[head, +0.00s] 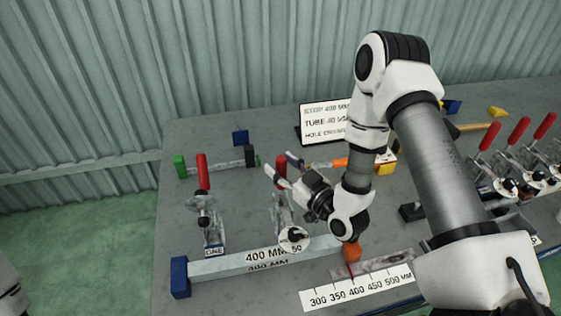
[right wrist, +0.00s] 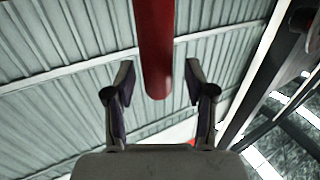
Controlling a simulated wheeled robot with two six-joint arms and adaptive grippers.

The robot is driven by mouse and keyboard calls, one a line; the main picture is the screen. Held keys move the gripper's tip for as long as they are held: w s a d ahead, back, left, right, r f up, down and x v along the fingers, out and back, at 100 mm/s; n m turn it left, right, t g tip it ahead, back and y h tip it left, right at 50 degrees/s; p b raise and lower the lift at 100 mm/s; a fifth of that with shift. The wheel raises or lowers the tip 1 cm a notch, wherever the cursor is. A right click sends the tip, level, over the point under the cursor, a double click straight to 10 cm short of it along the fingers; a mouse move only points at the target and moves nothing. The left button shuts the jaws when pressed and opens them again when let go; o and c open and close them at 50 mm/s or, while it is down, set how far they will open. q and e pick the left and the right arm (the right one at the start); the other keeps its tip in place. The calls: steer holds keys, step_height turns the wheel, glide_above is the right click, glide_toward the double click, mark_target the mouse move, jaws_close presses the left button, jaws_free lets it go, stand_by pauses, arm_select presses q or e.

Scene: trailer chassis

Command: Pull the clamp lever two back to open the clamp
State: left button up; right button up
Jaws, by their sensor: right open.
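The second clamp from the left (head: 281,208) stands upright on the grey table, partly hidden by my right gripper. Its red lever handle (head: 281,162) points up; no number label on this clamp is readable. My right gripper (head: 280,166) is open, with its fingers on either side of the red handle. In the right wrist view the red handle (right wrist: 155,50) hangs between the two open fingers (right wrist: 158,80), with visible gaps on both sides. My left gripper is out of view.
The clamp marked ONE (head: 213,238) stands to the left, its red handle up. A grey tube marked 400 MM (head: 225,265) lies in front, between blue and orange stops. Several red-handled clamps (head: 510,165) stand at the right. A sign (head: 325,118) is behind.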

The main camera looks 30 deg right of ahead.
steer(key=shift+w+d+f, duration=0.1)
steer(key=shift+w+f, duration=0.05)
steer(key=shift+w, duration=0.3)
steer(key=shift+s, duration=0.1)
jaws_close()
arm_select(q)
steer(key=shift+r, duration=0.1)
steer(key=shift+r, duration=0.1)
